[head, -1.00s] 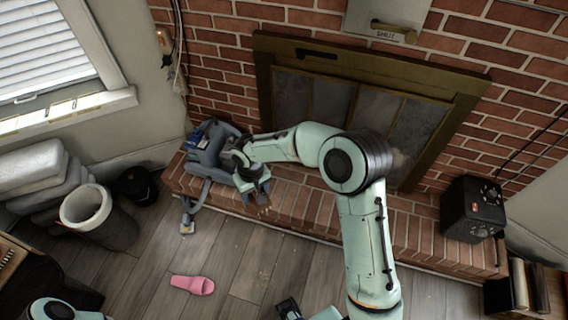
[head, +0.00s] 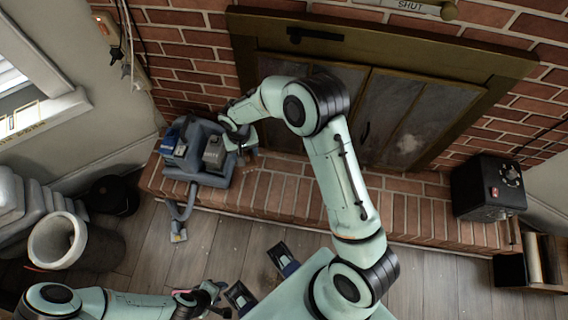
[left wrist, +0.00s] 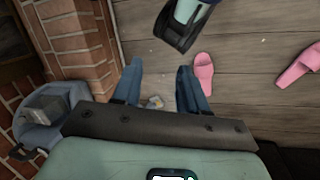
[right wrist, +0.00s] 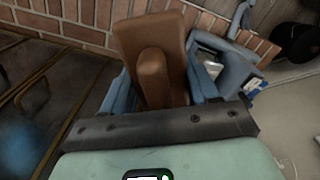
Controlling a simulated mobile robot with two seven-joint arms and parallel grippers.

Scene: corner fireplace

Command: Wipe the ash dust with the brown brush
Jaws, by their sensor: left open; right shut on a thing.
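The ash dust (head: 408,143) is a pale smudge on the right glass panel of the shut fireplace doors. My right gripper (head: 243,140) is over the left part of the hearth, left of the dust and well apart from it. It is shut on the brown brush (right wrist: 165,65), a brown block that fills the space between its fingers in the right wrist view; only a little brown shows in the head view. The bristles cannot be made out. My left gripper (left wrist: 158,78) is open and empty above the wooden floor; it shows small at the bottom of the head view.
A blue-grey vacuum (head: 195,155) sits on the brick hearth (head: 285,192) beside my right gripper. A black box (head: 488,187) stands at the hearth's right end. Pink slippers (left wrist: 203,75) lie on the floor. A grey-white bin (head: 57,240) stands at left.

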